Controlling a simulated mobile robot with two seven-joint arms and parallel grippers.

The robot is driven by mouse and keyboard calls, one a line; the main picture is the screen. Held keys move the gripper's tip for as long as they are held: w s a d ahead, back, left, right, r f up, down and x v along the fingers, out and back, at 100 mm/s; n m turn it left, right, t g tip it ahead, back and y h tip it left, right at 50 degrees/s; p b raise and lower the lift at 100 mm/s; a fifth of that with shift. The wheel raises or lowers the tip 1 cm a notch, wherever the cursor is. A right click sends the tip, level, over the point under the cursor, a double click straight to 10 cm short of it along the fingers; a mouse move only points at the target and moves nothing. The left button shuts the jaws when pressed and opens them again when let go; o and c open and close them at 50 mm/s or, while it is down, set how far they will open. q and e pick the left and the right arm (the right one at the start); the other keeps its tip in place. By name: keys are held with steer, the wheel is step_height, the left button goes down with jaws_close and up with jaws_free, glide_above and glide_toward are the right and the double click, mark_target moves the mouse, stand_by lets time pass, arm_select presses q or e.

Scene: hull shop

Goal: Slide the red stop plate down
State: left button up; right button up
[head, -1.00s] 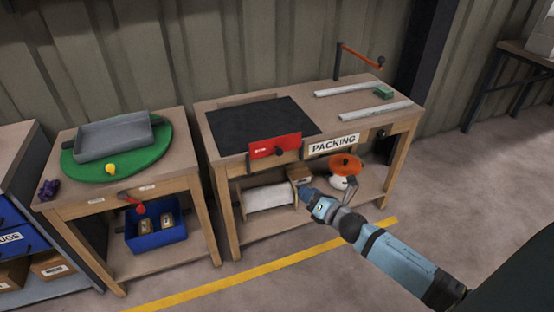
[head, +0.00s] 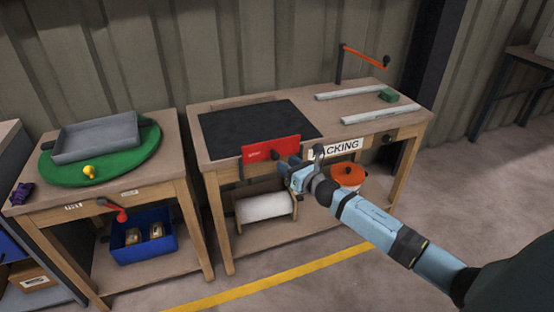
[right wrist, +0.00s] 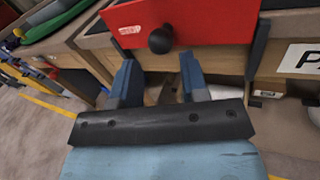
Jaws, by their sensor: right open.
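The red stop plate (head: 270,149) stands upright at the front edge of the packing bench, with a dark round knob (head: 277,155) on its face and a small white label. In the right wrist view the plate (right wrist: 215,22) fills the top, with its black knob (right wrist: 160,40) just beyond the fingers. Dark guides show at the plate's lower sides. My right gripper (head: 288,166) is open and empty, just in front of and below the knob; its two blue fingers (right wrist: 158,80) are apart and do not appear to touch the knob. My left gripper is out of view.
The packing bench (head: 215,135) carries a black mat (head: 240,121), two pale rails and a green block (head: 389,95). A white roll (head: 264,206) and an orange-topped item (head: 348,174) sit below. A side table (head: 110,190) stands left.

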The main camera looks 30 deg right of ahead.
mark_target(278, 158)
steer(key=w, duration=0.4)
steer(key=shift+w+a, duration=0.15)
steer(key=shift+a, duration=0.1)
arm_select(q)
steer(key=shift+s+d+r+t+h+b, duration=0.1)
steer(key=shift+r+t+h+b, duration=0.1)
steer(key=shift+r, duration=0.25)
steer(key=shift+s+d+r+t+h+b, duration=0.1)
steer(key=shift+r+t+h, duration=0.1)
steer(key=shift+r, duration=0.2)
arm_select(e)
steer(key=shift+w, duration=0.55)
